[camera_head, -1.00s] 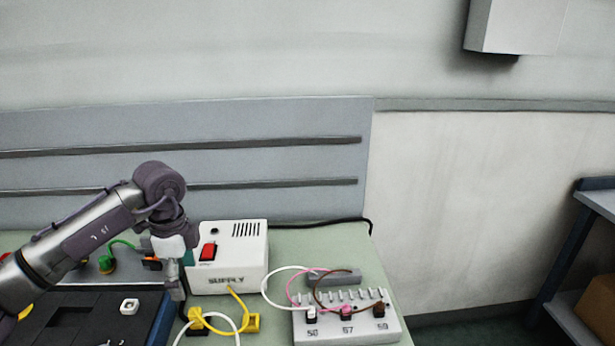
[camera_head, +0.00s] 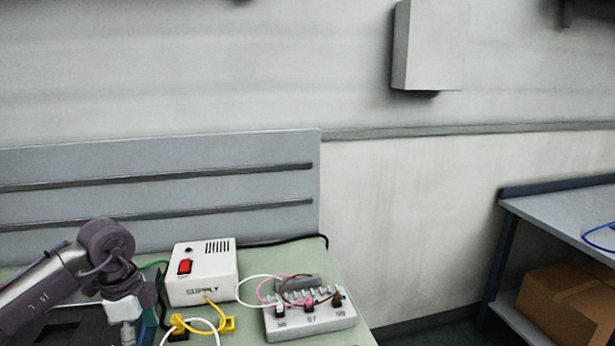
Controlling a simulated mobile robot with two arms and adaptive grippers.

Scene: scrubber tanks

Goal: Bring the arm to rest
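My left arm comes in from the lower left, over the left end of the green-topped bench (camera_head: 346,312). Its wrist is bent downward beside the white supply box. My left gripper (camera_head: 128,334) points down and is cut off by the bottom edge of the picture, so its fingertips are hidden. I cannot tell whether it is open or holds anything. My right arm and gripper are not in view.
The white supply box (camera_head: 202,283) with a red switch stands right of my wrist. A grey terminal block (camera_head: 310,324) with white, pink and brown wires sits farther right. A yellow cable (camera_head: 205,328) lies between. A shelf (camera_head: 570,212) with a cardboard box (camera_head: 565,305) stands right.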

